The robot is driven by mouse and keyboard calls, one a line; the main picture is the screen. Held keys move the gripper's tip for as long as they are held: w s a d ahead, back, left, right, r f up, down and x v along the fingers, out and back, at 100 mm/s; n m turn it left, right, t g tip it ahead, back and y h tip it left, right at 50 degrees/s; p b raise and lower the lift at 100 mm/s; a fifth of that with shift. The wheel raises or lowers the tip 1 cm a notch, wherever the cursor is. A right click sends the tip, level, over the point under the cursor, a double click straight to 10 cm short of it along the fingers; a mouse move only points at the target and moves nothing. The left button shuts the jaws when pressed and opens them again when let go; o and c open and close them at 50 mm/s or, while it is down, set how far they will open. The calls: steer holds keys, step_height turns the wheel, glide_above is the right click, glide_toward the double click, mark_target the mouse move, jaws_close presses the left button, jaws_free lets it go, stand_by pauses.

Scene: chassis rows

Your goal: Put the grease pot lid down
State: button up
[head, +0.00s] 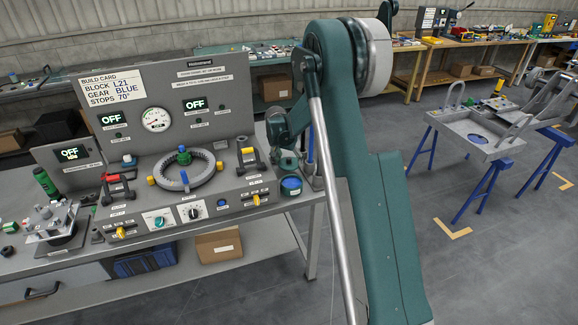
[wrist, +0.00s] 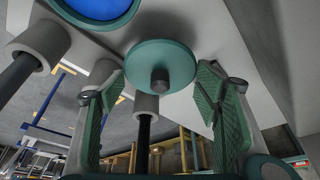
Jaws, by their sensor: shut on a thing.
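The grease pot lid (wrist: 150,55) is a round teal disc with a short dark knob, seen close up in the wrist view. A round pot with a blue top (wrist: 95,6), likely the grease pot, is cut off at the top of the wrist view, apart from the lid. In the head view the blue-topped pot (head: 291,186) stands at the right end of the grey console, just below my gripper. The lid is hard to make out there.
The console (head: 225,208) carries a grey ring (head: 206,180), red-handled and black clamps, knobs and gauges. An upright panel (head: 190,80) stands behind. Grey posts (wrist: 42,45) rise close to the lid in the wrist view.

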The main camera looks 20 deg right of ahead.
mark_target(289, 163)
steer(key=shift+f, duration=1.65)
steer(key=shift+f+b, duration=0.1)
steer(key=shift+b, duration=0.2)
steer(key=o, duration=0.6)
steer(key=shift+p+v, duration=0.95)
steer(key=shift+v, duration=5.2)
